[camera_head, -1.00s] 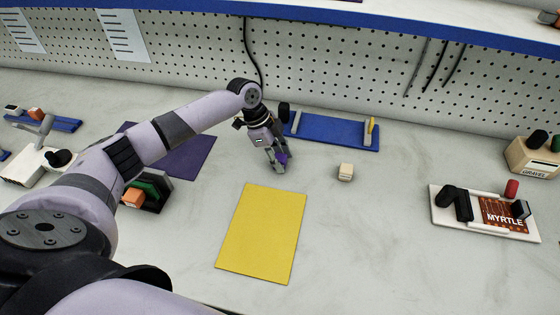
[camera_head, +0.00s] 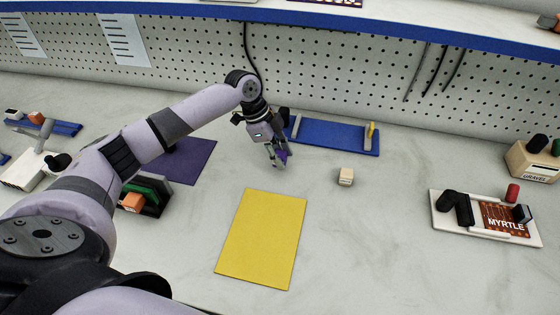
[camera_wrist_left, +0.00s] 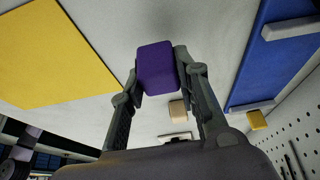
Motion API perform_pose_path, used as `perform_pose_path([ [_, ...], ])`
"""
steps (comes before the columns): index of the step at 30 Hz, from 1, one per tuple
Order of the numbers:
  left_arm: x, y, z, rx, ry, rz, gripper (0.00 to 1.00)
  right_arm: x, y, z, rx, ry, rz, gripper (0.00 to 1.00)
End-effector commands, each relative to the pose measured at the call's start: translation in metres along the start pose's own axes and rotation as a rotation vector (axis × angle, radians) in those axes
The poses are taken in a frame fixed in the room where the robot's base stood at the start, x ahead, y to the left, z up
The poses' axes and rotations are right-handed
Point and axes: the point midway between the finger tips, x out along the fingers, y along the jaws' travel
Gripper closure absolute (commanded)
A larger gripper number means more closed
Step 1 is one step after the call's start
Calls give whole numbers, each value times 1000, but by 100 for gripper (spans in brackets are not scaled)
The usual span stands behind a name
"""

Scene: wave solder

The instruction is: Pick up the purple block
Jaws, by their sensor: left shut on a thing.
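The purple block (camera_wrist_left: 157,68) sits between the two fingers of my left gripper (camera_wrist_left: 158,78) in the left wrist view, with a finger against each side. In the head view my left gripper (camera_head: 279,160) points down over the table between the yellow mat and the blue tray, and only a little of the purple block (camera_head: 282,155) shows between its fingers. My left gripper is shut on the block. I cannot tell whether the block is clear of the table. My right gripper is not in view.
A yellow mat (camera_head: 262,238) lies in front and a purple mat (camera_head: 185,160) at left. A blue tray (camera_head: 335,136) with upright ends stands close behind, right of the gripper. A beige block (camera_head: 346,177) is to the right. A white board marked MYRTLE (camera_head: 450,221) lies far right.

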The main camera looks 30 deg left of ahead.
Motion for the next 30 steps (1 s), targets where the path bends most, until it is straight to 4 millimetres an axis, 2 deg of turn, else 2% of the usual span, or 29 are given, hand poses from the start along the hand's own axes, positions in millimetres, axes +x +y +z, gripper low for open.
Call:
perform_pose_path([
  [9,-82,-1,-34,4,2,-7,94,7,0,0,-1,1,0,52],
  [15,-126,-1,-53,3,2,-4,94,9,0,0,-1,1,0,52],
  [21,-150,0,-62,2,1,-1,94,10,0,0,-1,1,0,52],
  [30,-155,0,-65,0,0,1,94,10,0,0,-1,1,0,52],
])
